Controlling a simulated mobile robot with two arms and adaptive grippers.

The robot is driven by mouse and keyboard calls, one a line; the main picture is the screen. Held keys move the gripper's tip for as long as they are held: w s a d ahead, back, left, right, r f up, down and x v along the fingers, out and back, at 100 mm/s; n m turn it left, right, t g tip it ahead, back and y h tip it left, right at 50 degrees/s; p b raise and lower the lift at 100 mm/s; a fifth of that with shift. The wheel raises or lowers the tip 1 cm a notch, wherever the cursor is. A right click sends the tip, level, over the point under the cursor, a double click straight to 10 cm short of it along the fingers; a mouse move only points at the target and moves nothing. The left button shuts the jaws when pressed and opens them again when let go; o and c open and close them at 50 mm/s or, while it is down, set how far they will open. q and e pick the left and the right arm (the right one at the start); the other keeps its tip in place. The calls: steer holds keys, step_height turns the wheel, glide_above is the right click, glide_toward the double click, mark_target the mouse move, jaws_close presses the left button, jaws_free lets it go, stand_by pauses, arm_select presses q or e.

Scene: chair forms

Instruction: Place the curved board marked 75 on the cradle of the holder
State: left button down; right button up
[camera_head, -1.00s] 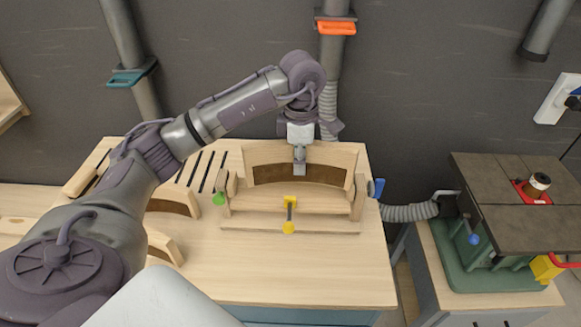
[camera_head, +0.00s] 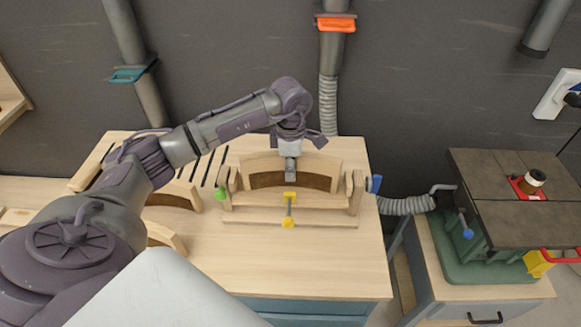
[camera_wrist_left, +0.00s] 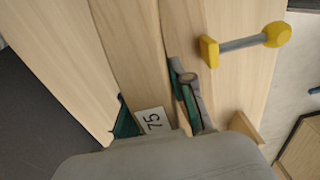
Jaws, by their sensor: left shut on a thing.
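The curved board marked 75 (camera_head: 318,168) is arched and pale, with a darker underside. My left gripper (camera_head: 290,174) is shut on the middle of it. The board stands between the end posts of the wooden holder (camera_head: 325,221); whether it touches the cradle is hidden by the holder's front. In the left wrist view the 75 label (camera_wrist_left: 152,120) shows on the board between the fingers of my left gripper (camera_wrist_left: 158,108). The holder has a green knob (camera_head: 221,195) at left, a blue knob (camera_head: 375,184) at right and a yellow-ended clamp (camera_head: 289,209) in front. My right gripper is out of view.
More curved boards (camera_head: 172,200) lie left of the holder, near dark slots in the bench top (camera_head: 300,262). The front of the bench is clear. A machine with a dark table (camera_head: 510,215) stands at the right, and hoses run along the back wall.

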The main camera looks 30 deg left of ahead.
arm_select(q)
steer(key=c, duration=1)
jaws_free()
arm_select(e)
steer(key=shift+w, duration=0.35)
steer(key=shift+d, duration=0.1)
arm_select(q)
steer(key=shift+r, duration=0.35)
step_height(320, 180, up, 11)
steer(key=b, duration=0.3)
steer(key=shift+w+f+b, duration=0.1)
steer(key=shift+b, duration=0.2)
steer(key=shift+r, duration=0.45)
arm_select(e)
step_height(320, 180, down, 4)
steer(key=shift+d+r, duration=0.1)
